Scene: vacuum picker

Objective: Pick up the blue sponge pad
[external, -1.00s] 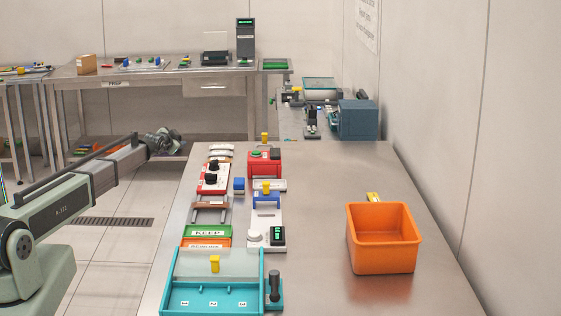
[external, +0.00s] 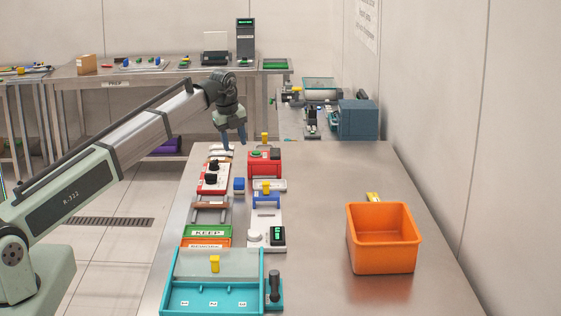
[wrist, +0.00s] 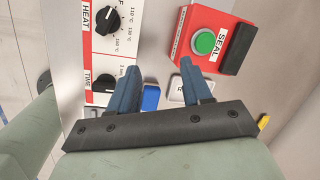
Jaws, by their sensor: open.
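A small blue block that looks like the sponge pad (external: 239,186) lies on the steel table, right of the white panel with black knobs. In the wrist view the blue pad (wrist: 150,97) shows between my two fingers, partly hidden by the left one. My gripper (external: 234,144) is open and empty, pointing down above the far end of the table, beyond the pad. In the wrist view my gripper (wrist: 158,68) has its blue-grey fingers spread apart.
The knob panel (external: 212,177) and a red SEAL box (external: 264,163) with a green button flank the pad's area. A white device with a blue bar (external: 266,217) is close by. An orange bin (external: 381,252) stands at right. The table's middle right is clear.

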